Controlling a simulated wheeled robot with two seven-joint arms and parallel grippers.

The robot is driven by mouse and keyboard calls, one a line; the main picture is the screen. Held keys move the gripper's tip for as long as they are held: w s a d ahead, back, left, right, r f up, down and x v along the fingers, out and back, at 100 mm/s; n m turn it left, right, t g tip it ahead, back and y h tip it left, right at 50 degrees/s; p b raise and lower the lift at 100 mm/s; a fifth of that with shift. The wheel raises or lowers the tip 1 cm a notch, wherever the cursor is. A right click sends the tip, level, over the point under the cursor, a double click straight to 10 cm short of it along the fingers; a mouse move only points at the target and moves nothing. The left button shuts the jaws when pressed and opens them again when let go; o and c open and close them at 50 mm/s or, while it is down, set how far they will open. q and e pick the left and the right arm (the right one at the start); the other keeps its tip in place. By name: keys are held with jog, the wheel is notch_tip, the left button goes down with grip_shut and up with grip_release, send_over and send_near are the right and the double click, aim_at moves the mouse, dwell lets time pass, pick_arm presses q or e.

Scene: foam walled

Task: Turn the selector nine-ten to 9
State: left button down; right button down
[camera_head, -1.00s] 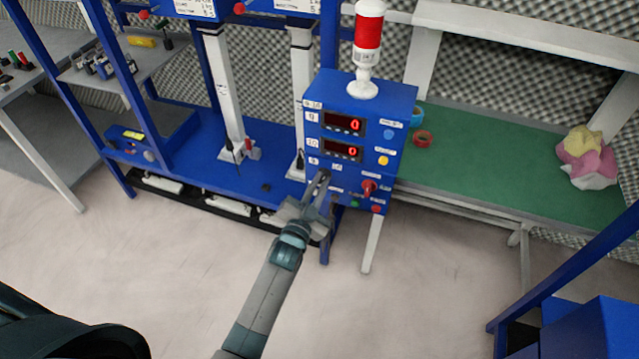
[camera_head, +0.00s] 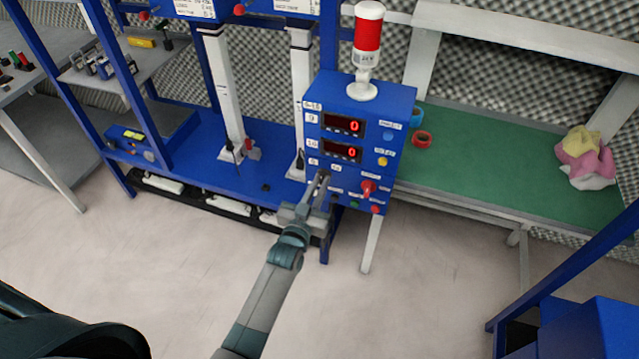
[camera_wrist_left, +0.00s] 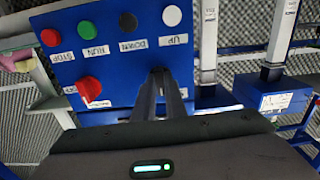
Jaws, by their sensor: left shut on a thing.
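The blue control box (camera_head: 350,88) stands at the bench's left end, with two red displays reading 0. My left gripper (camera_head: 323,178) is at the lower left of its front face, just below the small 9 and 10 labels. Its fingers are shut on the selector nine-ten, whose knob they hide, so I cannot read its direction. In the left wrist view the panel appears upside down, and the fingers (camera_wrist_left: 160,82) reach its face beside the UP and DOWN labels. My right gripper is not in view.
Red (camera_wrist_left: 50,37), green (camera_wrist_left: 86,29), black (camera_wrist_left: 128,21) and white (camera_wrist_left: 172,15) buttons line the panel edge. A green bench (camera_head: 480,165) stands to the right.

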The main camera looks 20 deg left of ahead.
pick_arm(q)
jog(key=shift+n, duration=2.9)
jog(key=c, duration=1.8)
grip_release()
